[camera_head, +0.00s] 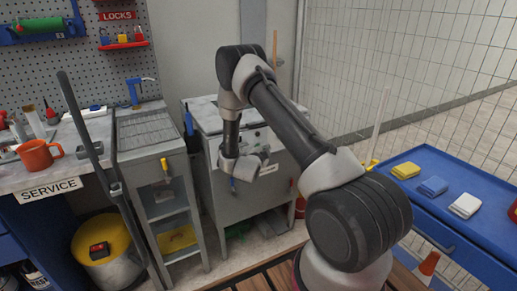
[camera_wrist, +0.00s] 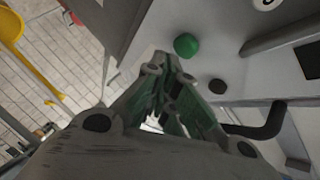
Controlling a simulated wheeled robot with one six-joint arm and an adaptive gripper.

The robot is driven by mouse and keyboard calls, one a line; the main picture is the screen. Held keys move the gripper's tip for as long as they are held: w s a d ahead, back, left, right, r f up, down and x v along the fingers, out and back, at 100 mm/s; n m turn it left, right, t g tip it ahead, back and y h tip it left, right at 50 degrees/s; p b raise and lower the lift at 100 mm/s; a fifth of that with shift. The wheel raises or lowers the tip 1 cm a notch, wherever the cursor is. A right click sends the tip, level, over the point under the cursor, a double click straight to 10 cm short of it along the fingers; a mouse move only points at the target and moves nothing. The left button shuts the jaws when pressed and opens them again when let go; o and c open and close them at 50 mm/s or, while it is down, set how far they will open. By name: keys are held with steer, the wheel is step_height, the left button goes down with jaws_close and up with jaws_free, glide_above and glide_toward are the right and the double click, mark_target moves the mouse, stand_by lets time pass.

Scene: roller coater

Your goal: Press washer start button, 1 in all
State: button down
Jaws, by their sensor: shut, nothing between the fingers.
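In the wrist view, a round green button (camera_wrist: 186,45) stands out from a grey panel, just ahead of my gripper (camera_wrist: 168,62). My gripper is shut and empty, and its fingertips are close to the button's lower left; I cannot tell whether they touch it. In the head view, the grey metal washer cabinet (camera_head: 240,203) stands in the middle, with my arm reaching to its front. My gripper (camera_head: 264,160) is at the upper front of the cabinet there. The green button is not clearly visible in the head view.
A dark round knob (camera_wrist: 217,87) and a black bent handle (camera_wrist: 262,122) sit beside my gripper. A blue cart (camera_head: 455,205) with folded cloths stands at right. A service bench (camera_head: 20,178) with an orange mug (camera_head: 38,155) is at left, above a yellow bin (camera_head: 103,245).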

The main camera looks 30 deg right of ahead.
steer(key=shift+w, duration=0.15)
steer(key=shift+w, duration=0.25)
steer(key=shift+w, duration=0.45)
stand_by(0.8)
stand_by(0.3)
steer(key=shift+s, duration=0.85)
steer(key=s, duration=0.5)
stand_by(0.8)
